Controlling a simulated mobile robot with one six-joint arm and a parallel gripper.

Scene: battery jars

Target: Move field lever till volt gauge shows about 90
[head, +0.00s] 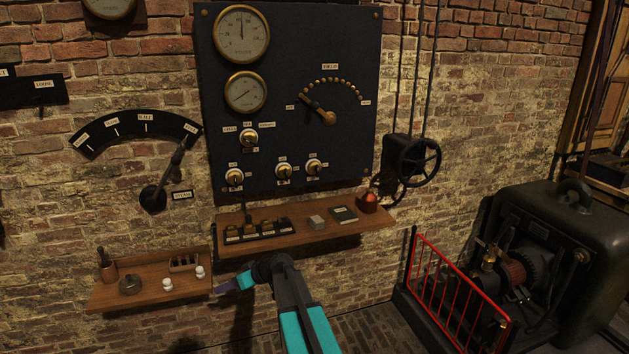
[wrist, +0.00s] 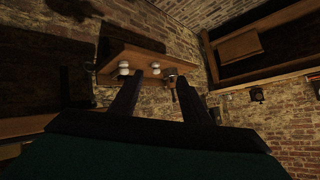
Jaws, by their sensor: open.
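The field lever (head: 318,107) is a brass handle on a round hub under the FIELD label on the dark panel (head: 290,150). It points up and left, toward the left end of an arc of brass studs. A large round gauge (head: 241,35) is at the panel's top left, its needle near upright. A smaller gauge (head: 245,91) sits below it. Their names and numbers are too small to read, so I cannot tell which is volts. My gripper (head: 228,287) is open and empty, well below the panel. Its two fingers (wrist: 158,98) also show in the wrist view.
A wooden shelf (head: 330,232) with small items juts out below the panel. A lower left shelf (head: 140,296) holds white insulators, close to my gripper. A wall lever (head: 165,180) is at left, a handwheel (head: 419,162) at right. A red railing (head: 440,285) fronts a dark machine.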

